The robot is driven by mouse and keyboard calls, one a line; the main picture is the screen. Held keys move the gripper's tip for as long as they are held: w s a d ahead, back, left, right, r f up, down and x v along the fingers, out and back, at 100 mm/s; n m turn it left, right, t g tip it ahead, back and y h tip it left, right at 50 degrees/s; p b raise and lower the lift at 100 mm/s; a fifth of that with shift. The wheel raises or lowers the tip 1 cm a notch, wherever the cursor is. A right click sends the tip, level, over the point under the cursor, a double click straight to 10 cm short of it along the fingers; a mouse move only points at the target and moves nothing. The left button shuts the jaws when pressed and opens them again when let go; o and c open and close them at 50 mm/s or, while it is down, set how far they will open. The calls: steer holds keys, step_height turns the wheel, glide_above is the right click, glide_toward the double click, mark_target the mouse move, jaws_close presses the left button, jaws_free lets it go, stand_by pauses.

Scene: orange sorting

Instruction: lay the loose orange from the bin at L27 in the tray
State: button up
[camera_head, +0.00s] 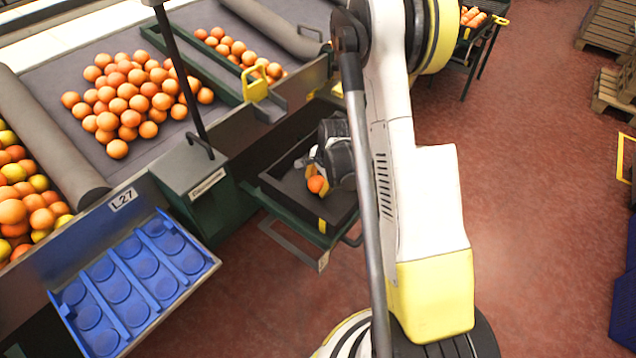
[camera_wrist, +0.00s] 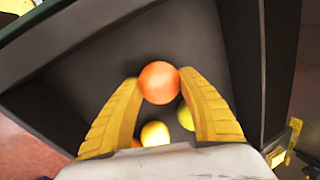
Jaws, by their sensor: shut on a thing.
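My gripper (camera_head: 316,178) is low over the dark bin (camera_head: 341,218), beside the conveyor. In the wrist view its two yellow fingers (camera_wrist: 160,84) are shut on an orange (camera_wrist: 159,82), held at the fingertips. An orange also shows at the gripper in the head view (camera_head: 317,185). Below it, partly hidden by the fingers and palm, lie a yellow fruit (camera_wrist: 155,134), another yellowish fruit (camera_wrist: 186,117) and a sliver of an orange one (camera_wrist: 136,143). The blue tray (camera_head: 213,263) with round hollows is at the lower left under the L27 label (camera_head: 123,199); its hollows look empty.
Many oranges (camera_head: 130,100) are heaped on the conveyor at upper left, with mixed fruit (camera_head: 25,195) at the far left. A green post base (camera_head: 198,190) stands between bin and tray. A yellow bracket (camera_head: 256,84) sits above the bin. Red floor (camera_head: 540,220) is open on the right.

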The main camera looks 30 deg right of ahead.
steer(key=shift+f, duration=0.5)
steer(key=o, duration=1.8)
steer(key=shift+r, duration=0.15)
steer(key=shift+r+p, duration=2.5)
steer(key=shift+r, duration=1.4)
